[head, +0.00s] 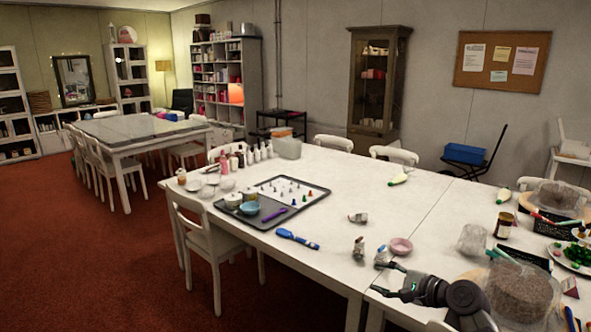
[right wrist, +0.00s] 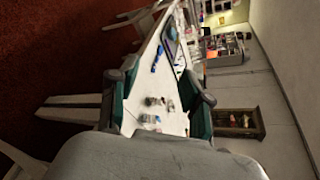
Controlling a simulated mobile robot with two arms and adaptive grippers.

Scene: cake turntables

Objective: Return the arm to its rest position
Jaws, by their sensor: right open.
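My right gripper (head: 380,279) is in the lower right of the head view, over the near edge of the white table (head: 345,190). Its fingers point left, apart, with nothing between them. In the right wrist view the open gripper (right wrist: 160,86) has its two dark fingers on either side of the table, seen sideways. A similar round block (head: 557,194) is farther back at the right. My left gripper is in neither view.
A blue brush (head: 297,238) lies farther left. A dark tray (head: 308,203) holds bowls and small pegs. Jars and tools crowd the right end; the middle of the table is mostly clear.

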